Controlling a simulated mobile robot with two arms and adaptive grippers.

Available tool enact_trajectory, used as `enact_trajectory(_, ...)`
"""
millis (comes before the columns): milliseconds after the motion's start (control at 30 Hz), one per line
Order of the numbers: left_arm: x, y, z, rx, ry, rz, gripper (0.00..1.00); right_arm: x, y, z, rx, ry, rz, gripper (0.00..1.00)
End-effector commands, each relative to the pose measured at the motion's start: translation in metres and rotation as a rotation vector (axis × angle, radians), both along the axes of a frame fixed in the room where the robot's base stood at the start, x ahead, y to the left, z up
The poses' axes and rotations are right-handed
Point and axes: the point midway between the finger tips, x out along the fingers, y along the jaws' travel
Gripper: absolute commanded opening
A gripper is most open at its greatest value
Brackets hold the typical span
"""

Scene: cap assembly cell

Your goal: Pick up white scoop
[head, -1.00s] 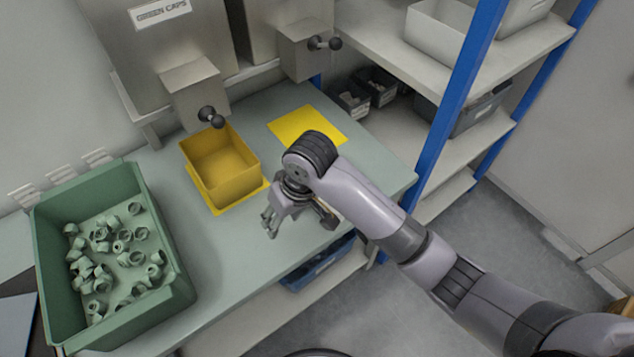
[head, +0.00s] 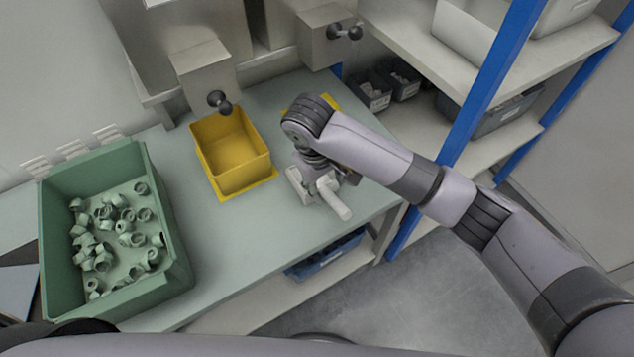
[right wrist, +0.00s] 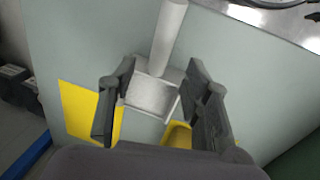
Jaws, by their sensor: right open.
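The white scoop (head: 339,203) lies on the light green bench top, with its round handle pointing toward the front edge. It also shows in the right wrist view (right wrist: 151,94), with its square pan between my fingers and its handle reaching away past the fingertips. My right gripper (right wrist: 161,76) is open, with one dark finger on each side of the scoop. Whether the fingers touch it I cannot tell. In the head view my right gripper (head: 318,182) is over the scoop and partly hides it. My left gripper is not in view.
A yellow bin (head: 238,176) stands left of the scoop, below a dispenser with a black knob. A green crate (head: 165,235) of grey-green caps is at far left. A yellow mat (right wrist: 88,112) lies nearby. A shelf with blue posts (head: 480,85) stands right.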

Motion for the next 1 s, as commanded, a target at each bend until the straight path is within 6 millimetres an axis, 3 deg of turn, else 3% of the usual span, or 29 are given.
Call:
enact_trajectory(100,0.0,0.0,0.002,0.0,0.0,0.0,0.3,0.001,-0.002,-0.016,-0.001,0.002,0.0,0.45)
enact_trajectory(333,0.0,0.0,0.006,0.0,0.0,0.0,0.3,0.003,-0.006,-0.031,-0.001,0.001,0.001,0.45)
enact_trajectory(600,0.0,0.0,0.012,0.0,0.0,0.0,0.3,0.004,-0.014,-0.068,-0.001,0.001,0.0,0.45)
enact_trajectory(900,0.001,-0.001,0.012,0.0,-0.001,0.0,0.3,0.005,-0.014,-0.074,0.002,-0.001,0.001,0.45)
enact_trajectory(1000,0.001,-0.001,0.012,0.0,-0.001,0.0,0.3,0.005,-0.014,-0.074,0.002,-0.001,0.001,0.39)
